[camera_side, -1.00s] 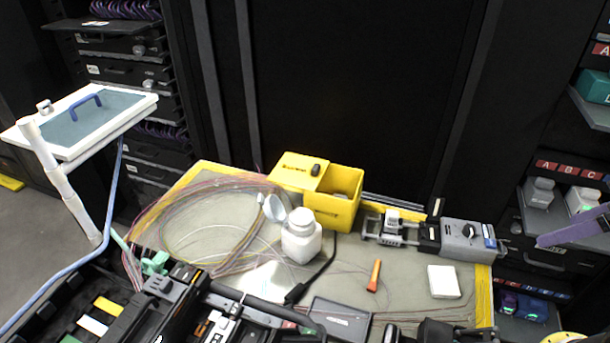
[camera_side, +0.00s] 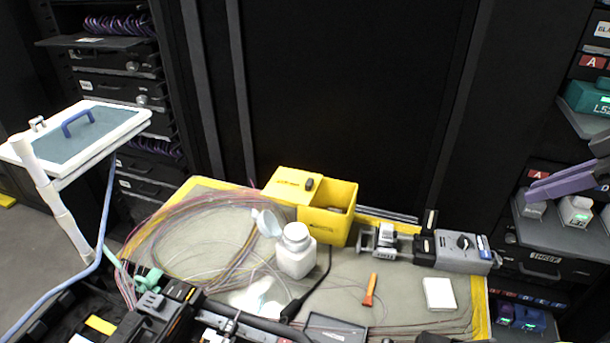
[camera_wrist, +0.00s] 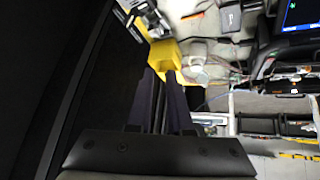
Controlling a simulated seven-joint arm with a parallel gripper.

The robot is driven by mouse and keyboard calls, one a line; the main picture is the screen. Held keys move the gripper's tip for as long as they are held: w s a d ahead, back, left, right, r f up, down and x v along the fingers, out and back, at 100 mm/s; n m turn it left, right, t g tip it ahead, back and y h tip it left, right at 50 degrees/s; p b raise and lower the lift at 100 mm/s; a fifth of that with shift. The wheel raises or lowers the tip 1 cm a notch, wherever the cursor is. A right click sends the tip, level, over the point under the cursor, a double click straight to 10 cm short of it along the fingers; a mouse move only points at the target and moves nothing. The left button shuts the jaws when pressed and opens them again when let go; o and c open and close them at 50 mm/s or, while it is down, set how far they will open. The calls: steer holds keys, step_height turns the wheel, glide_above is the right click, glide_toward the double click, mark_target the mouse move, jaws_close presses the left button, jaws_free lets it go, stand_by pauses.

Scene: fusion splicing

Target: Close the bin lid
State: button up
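The yellow bin (camera_side: 328,222) stands at the back of the work mat in the side view. Its yellow lid (camera_side: 290,183), with a small black knob (camera_side: 310,184), lies flat over the left and sticks out past the bin; the right part of the bin is open. The bin also shows in the wrist view (camera_wrist: 163,62), beyond my fingertips. My gripper (camera_side: 530,190) is at the right edge of the side view, well away from the bin and in the air. Its purple fingers also show close together in the wrist view (camera_wrist: 161,76); nothing is visible between them.
A white bottle (camera_side: 296,252) with its round cap open stands in front of the bin. A grey device (camera_side: 462,252) and a small metal fixture (camera_side: 385,240) are right of it. Loose fibres cover the left mat (camera_side: 225,230). A dark cabinet panel rises behind.

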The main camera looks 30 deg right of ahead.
steer(key=w+a+r+n, duration=0.1)
steer(key=w+r, duration=0.1)
steer(key=w, duration=0.2)
steer(key=w+a+r+n+y, duration=0.1)
steer(key=w+r, duration=0.1)
steer(key=w, duration=0.3)
steer(key=w+a+r+n+y, duration=0.1)
steer(key=w+a+r, duration=0.1)
steer(key=w+r, duration=0.1)
steer(key=shift+w+t, duration=0.4)
steer(key=shift+w, duration=0.35)
jaws_close()
steer(key=n+g+y, duration=0.2)
steer(key=n+g, duration=0.1)
glide_above(296, 184)
steer(key=s+d, duration=0.3)
step_height(296, 184, down, 21)
steer(key=x, duration=0.9)
steer(key=shift+f, duration=0.2)
steer(key=shift+s+d+r, duration=0.15)
steer(key=shift+s+d, duration=1.3)
steer(key=shift+s, duration=0.05)
